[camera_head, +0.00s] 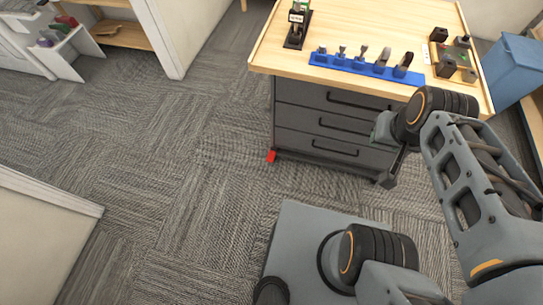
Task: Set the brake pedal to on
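A small red brake pedal (271,156) sticks out at the bottom left corner of the grey drawer cabinet (335,122), close to the carpet. It is small in the view, and I cannot tell whether it is up or pressed down. My gripper (388,178) hangs in front of the cabinet's right side, to the right of the pedal and well apart from it. I see it from the side, so its opening does not show. No object shows in it.
The wooden top (285,50) holds a blue tool rack (365,68), a black stand (297,28) and a board with dark parts (455,57). A blue bin (512,65) stands at right. The carpet (190,160) left of the cabinet is clear. A pale panel (35,240) is at lower left.

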